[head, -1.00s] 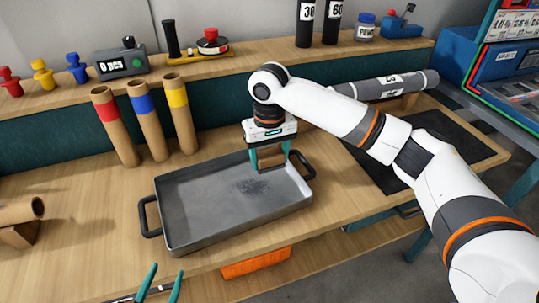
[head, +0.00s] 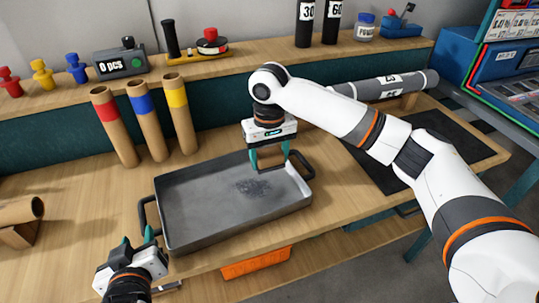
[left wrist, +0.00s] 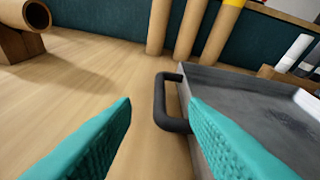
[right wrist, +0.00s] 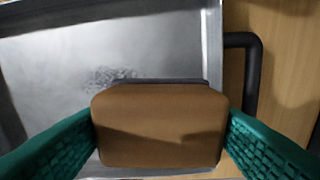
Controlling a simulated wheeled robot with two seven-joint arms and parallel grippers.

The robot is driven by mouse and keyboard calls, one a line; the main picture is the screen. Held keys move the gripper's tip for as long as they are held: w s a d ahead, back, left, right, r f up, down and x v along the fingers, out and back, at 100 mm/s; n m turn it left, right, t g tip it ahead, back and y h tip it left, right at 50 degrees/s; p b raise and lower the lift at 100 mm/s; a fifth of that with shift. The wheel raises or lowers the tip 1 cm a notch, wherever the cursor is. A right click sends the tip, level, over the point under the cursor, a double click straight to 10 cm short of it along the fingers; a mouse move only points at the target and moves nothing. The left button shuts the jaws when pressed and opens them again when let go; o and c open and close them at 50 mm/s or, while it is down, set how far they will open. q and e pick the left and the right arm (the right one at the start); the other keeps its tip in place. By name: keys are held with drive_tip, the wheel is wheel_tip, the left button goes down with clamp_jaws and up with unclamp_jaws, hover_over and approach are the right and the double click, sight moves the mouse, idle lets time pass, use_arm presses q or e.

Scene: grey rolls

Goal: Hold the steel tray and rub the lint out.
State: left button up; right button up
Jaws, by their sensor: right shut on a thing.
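The steel tray (head: 205,220) lies on the wooden bench with black handles at its left and right ends. A dark speckled lint patch (head: 252,187) is on its floor, right of the middle; it also shows in the right wrist view (right wrist: 105,75). My right gripper (head: 270,160) is shut on a brown block (right wrist: 160,125) over the tray's right end; whether the block touches the tray I cannot tell. My left gripper (head: 136,238) is open at the tray's left end. In the left wrist view the left handle (left wrist: 161,100) lies between its fingertip lines, apparently not gripped.
Tubes with red, blue and yellow bands (head: 146,110) stand behind the tray. A brown roll (head: 20,210) lies at far left. A grey roll (head: 390,85) and a dark mat (head: 450,140) are at right. An orange bin (head: 255,264) sits below the bench edge.

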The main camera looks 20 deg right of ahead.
sight(141, 218)
use_arm(q)
drive_tip(key=x, duration=0.9)
drive_tip(key=shift+w, duration=0.2)
drive_tip(key=shift+c, duration=0.2)
clamp_jaws()
